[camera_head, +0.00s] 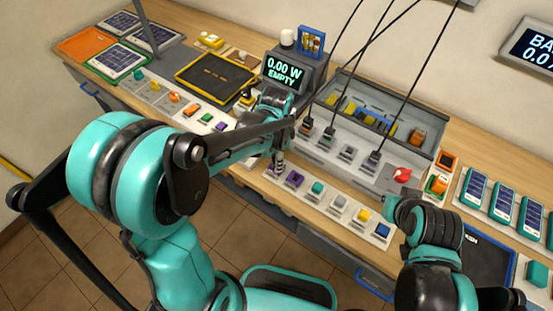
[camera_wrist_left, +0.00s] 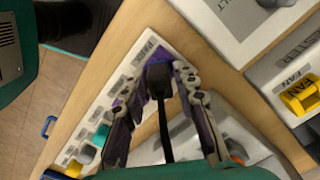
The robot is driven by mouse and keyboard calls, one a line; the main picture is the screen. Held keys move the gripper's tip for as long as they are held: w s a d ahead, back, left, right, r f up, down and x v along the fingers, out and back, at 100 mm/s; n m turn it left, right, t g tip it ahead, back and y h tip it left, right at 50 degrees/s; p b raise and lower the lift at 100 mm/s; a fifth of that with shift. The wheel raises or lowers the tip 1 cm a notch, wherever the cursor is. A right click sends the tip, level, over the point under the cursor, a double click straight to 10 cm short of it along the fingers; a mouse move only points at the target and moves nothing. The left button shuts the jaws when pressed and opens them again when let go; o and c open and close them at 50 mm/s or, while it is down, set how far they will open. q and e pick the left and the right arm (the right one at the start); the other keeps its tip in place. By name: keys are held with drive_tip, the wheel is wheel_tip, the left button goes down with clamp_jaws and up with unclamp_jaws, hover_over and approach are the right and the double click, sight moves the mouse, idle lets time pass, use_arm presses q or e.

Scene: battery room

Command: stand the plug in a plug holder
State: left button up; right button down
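My left gripper (camera_wrist_left: 162,75) is shut on a black plug (camera_wrist_left: 158,82), and its cable runs back toward the left wrist camera. In the head view the left gripper (camera_head: 279,158) hangs over the left end of a pale strip (camera_head: 328,207), near its purple block (camera_head: 295,179). Whether the plug's lower end is in a holder or just above the strip cannot be told, since the fingers hide it. Other black plugs on cables stand in the grey panel behind, such as one plug (camera_head: 372,158).
A grey meter (camera_head: 283,74) reads "0.00 W EMPTY". A grey bin (camera_head: 383,112) stands behind the panel with hanging cables. A red knob (camera_head: 402,175) is at the panel's right. Solar panels and a yellow-edged tray (camera_head: 216,80) lie to the left.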

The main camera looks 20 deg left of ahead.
use_arm(q)
drive_tip(key=shift+r, duration=0.1)
wheel_tip(320, 180, up, 11)
drive_tip(key=p, duration=0.8)
drive_tip(key=shift+p, duration=0.35)
idle(0.4)
drive_tip(key=s+a+n+t+b, duration=0.2)
drive_tip(key=s+n+t+b, duration=0.1)
drive_tip(key=s+n, duration=0.2)
drive_tip(key=s+a+r+n+t+b, duration=0.1)
drive_tip(key=s+a+n+t+b, duration=0.1)
drive_tip(key=s+n+t+b, duration=0.2)
drive_tip(key=shift+s+a+n, duration=0.35)
drive_tip(key=shift+s+n, duration=0.3)
drive_tip(key=shift+n, duration=0.55)
